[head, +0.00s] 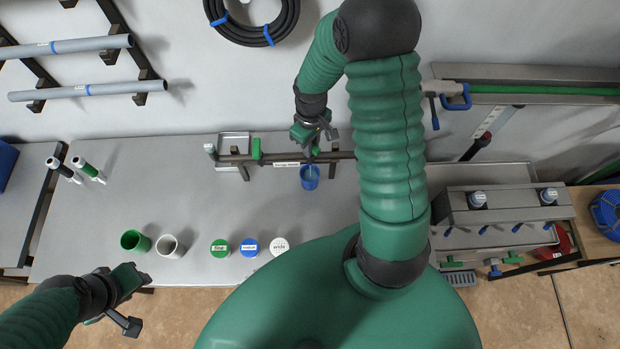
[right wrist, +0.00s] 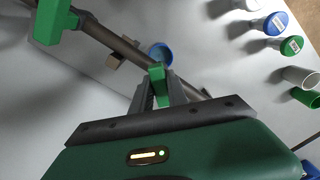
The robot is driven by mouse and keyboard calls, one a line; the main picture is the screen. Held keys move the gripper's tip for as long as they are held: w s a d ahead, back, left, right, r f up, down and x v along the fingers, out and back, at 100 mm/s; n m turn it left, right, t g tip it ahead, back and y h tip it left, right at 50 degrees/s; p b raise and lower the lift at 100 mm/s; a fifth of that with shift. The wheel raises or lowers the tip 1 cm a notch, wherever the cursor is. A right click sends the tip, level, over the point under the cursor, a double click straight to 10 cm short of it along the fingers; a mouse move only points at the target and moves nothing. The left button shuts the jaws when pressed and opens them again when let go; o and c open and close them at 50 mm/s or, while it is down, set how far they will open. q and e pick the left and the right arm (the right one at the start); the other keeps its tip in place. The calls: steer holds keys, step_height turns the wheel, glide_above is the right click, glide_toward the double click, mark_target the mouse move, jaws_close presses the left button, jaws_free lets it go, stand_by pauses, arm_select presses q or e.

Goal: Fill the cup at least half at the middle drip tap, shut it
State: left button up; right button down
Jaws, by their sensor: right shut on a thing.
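A blue cup (head: 310,178) stands under the dark manifold pipe (head: 240,158) on the grey bench. It also shows behind the pipe in the right wrist view (right wrist: 160,52); its water level cannot be made out. My right gripper (head: 315,147) is at the pipe just above the cup. In the right wrist view its fingers (right wrist: 157,88) are shut on a green tap handle (right wrist: 157,72). Another green tap handle (head: 256,148) is further left on the pipe. My left gripper (head: 138,302) is open and empty, low at the left, apart from everything.
A green cup (head: 135,241) and a white cup (head: 169,246) stand at the front left of the bench. Labelled green, blue and white round caps (head: 249,247) stand to their right. A rack with bottles (head: 505,205) is at the right.

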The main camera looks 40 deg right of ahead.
steer(key=m, duration=0.4)
steer(key=shift+w, duration=0.2)
steer(key=m, duration=0.2)
steer(key=m+p, duration=0.1)
steer(key=shift+r+m, duration=0.2)
steer(key=shift+m, duration=0.2)
steer(key=shift+f+m, duration=0.2)
steer(key=shift+m, duration=0.2)
steer(key=shift+r+m+p, duration=0.15)
steer(key=shift+m+p, duration=0.15)
steer(key=shift+p, duration=0.05)
steer(key=shift+m, duration=0.5)
steer(key=c, duration=1.6)
jaws_free()
steer(key=o, duration=0.5)
steer(key=shift+f, duration=0.25)
